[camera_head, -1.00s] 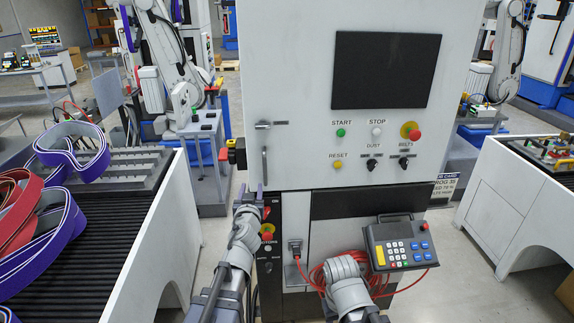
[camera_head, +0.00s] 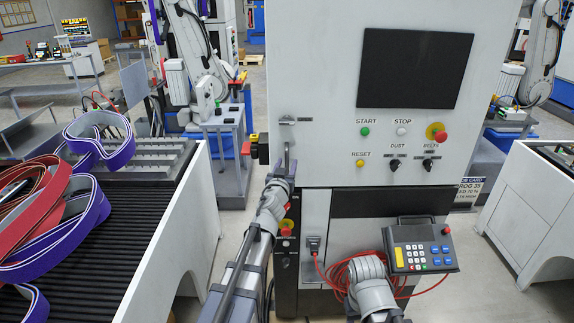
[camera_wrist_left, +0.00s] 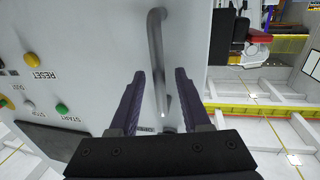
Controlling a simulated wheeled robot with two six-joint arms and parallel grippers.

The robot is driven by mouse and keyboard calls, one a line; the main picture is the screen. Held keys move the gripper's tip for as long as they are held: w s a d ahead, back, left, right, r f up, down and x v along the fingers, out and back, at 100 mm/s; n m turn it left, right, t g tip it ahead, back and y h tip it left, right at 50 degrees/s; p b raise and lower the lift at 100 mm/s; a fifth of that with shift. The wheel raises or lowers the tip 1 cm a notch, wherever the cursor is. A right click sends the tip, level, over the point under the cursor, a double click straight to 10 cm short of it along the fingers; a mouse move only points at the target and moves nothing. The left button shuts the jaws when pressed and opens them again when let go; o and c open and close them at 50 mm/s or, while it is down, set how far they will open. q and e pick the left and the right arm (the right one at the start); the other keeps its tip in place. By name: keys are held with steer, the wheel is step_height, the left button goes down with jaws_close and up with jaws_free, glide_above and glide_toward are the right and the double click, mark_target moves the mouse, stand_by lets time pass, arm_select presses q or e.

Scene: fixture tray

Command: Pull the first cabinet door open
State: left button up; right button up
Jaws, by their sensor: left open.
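The cabinet door (camera_head: 320,100) is a white panel with a dark screen and buttons; it looks shut in the head view. Its upright grey bar handle (camera_head: 287,157) is at the door's lower left. My left gripper (camera_head: 281,170) is at the lower part of the handle. In the left wrist view, the left gripper (camera_wrist_left: 160,74) is open, with the handle (camera_wrist_left: 157,50) running between its dark fingers, and I see a gap on both sides. My right arm shows at the bottom of the head view, but its gripper cannot be seen.
A keypad box (camera_head: 420,246) and a coiled red cable (camera_head: 345,272) are on the cabinet's lower front. A conveyor (camera_head: 120,225) with purple and red belts stands on the left. Another white bench (camera_head: 520,205) stands on the right. Floor is clear between them and the cabinet.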

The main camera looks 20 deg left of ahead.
arm_select(q)
steer(key=shift+w, duration=0.3)
jaws_close()
stand_by(1.3)
